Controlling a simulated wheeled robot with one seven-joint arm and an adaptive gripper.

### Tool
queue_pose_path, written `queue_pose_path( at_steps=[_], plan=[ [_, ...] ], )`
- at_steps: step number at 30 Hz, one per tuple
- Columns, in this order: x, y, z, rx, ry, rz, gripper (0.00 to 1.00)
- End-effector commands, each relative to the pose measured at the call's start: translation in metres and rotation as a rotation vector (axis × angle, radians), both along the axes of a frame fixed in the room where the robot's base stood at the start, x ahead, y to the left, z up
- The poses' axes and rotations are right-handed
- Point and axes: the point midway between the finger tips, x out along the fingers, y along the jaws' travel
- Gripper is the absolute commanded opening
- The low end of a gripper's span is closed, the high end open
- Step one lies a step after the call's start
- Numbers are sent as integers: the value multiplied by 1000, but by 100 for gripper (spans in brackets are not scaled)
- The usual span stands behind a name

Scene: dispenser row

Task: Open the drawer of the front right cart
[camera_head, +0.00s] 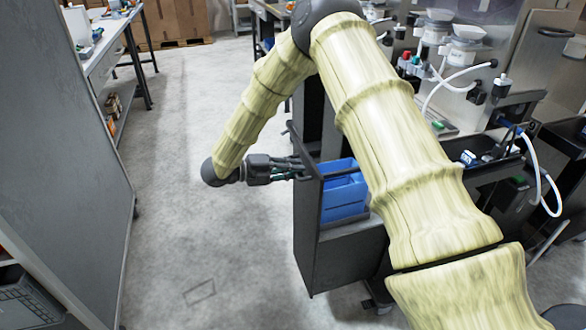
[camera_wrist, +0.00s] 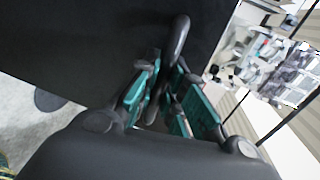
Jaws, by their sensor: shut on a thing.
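A dark grey drawer (camera_head: 345,247) of the cart stands pulled out to the left, showing its interior. Blue bins (camera_head: 342,190) sit inside it. My gripper (camera_head: 298,168) reaches in from the left at the top of the drawer front and is shut on the handle. In the wrist view the bar handle (camera_wrist: 181,38) runs between the teal-padded fingers of my gripper (camera_wrist: 165,95), in front of the dark drawer front (camera_wrist: 90,40). My own arm hides most of the cart's body in the head view.
A grey panel (camera_head: 60,130) stands along the left, with a workbench (camera_head: 105,60) behind it. Bare floor (camera_head: 190,220) lies between panel and drawer. Dispensers with white tubes (camera_head: 465,75) stand on the right. Cardboard boxes (camera_head: 175,20) are at the back.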

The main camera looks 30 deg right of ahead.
Motion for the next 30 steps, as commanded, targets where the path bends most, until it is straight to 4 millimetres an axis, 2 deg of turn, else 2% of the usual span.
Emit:
queue_pose_path(
  at_steps=[1,2,5,14,19,23,30],
  plan=[
    [-1,0,-1,1,2,-1,0],
    [-1,0,-1,1,2,-1,15],
    [0,0,-1,0,2,0,33],
    [0,1,0,0,1,1,33],
    [2,10,2,0,-1,3,33],
    [5,28,5,-1,0,3,33],
    [13,71,14,0,-1,3,33]
  ],
)
